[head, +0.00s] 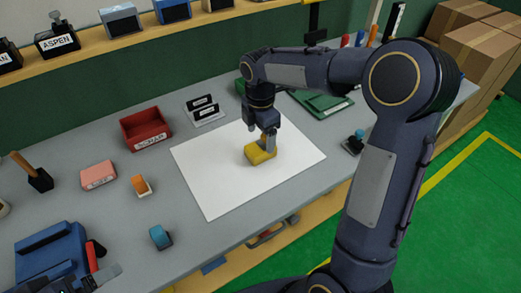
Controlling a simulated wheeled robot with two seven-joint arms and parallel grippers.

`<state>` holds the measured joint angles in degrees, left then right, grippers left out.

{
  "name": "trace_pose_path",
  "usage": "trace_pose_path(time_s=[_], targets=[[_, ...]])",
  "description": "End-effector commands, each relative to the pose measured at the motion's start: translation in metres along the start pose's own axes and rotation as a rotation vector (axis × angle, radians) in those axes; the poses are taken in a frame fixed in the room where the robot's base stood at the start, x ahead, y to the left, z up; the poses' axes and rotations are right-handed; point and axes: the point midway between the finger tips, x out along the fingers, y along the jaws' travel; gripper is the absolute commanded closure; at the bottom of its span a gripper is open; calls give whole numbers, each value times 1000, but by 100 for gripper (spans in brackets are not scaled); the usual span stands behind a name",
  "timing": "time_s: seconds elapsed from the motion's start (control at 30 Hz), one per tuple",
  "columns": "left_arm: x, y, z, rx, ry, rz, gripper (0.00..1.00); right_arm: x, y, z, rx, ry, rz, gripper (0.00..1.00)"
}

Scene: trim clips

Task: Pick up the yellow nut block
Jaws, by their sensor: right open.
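The yellow nut block (258,154) rests on the white sheet (210,185) in the middle of the workbench. My right gripper (266,143) points down over it from above, with its fingers at the block's upper part. The jaws are open, and one finger shows at the block's right side. The gripper hides part of the block's top and back, so I cannot tell whether the fingers touch it.
A red labelled bin (145,128), a pink block (98,175), an orange-and-white piece (141,186) and a blue-teal piece (160,237) stand left of the sheet. A green tray (320,102) lies behind it. A blue object (50,252) is at lower left. The sheet around the block is clear.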

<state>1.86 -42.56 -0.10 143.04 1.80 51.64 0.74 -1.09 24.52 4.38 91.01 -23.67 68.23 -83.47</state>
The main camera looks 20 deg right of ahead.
Motion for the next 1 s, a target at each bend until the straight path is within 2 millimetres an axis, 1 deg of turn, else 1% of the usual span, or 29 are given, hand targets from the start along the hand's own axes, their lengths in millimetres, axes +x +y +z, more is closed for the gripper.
trace_pose_path(time_s=[0.27,0.33,0.43,0.63,0.67,1.0], targets=[[-4,2,-2,0,0,0,2,40,-4,-2,2,2,-4,24],[-4,2,-2,0,0,0,2,48,-3,-1,3,1,-3,24],[-4,2,-2,0,0,0,2,54,-3,-1,3,1,-1,24],[-4,2,-2,0,0,0,2,54,-3,-1,3,1,0,24],[-4,2,-2,0,0,0,2,54,-3,-1,3,1,0,26],[-4,2,-2,0,0,0,2,54,-3,-2,3,2,1,71]])
